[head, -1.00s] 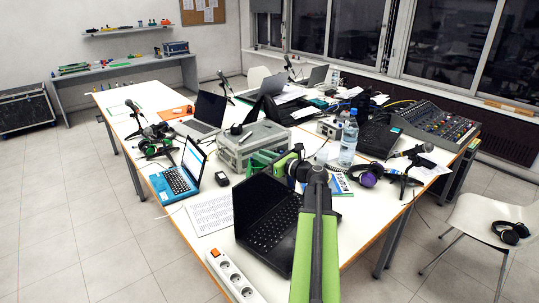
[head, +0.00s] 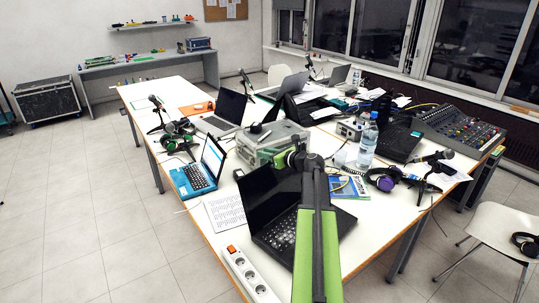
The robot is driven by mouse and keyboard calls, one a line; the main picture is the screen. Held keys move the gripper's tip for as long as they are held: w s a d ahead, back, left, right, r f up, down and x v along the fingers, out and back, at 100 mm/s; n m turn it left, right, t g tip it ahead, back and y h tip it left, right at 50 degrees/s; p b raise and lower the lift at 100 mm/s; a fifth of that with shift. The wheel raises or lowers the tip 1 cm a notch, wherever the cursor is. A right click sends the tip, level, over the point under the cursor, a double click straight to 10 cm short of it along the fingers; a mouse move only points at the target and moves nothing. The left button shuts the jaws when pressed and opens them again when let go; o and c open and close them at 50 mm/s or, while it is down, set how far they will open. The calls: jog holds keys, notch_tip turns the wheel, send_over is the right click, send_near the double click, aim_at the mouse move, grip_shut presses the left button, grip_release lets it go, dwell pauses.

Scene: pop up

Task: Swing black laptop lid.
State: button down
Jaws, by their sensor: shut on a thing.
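The black laptop (head: 280,238) stands open at the front of the white table. Its dark lid (head: 262,203) is raised and leans back, and its keyboard faces up. My gripper (head: 291,160) is at the lid's top edge, near its upper right corner, and is shut on the lid. The fingertips are small, and my green and black arm hides part of them. My arm also covers the right part of the laptop.
A white power strip (head: 249,274) lies along the front left edge. A printed sheet (head: 225,212) and blue laptop (head: 190,180) are to the left. A grey case (head: 262,140) stands behind the lid. A bottle (head: 367,142) and headphones (head: 384,180) are to the right.

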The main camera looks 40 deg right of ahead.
jog(key=shift+a+f, duration=0.1)
jog(key=shift+f, duration=0.05)
jog(key=c, duration=1.2)
grip_release()
jog(key=shift+c, duration=0.2)
jog(key=p+v, duration=0.4)
jog(key=v, duration=1.3)
jog(key=shift+s, duration=0.25)
jog(key=shift+w, duration=0.1)
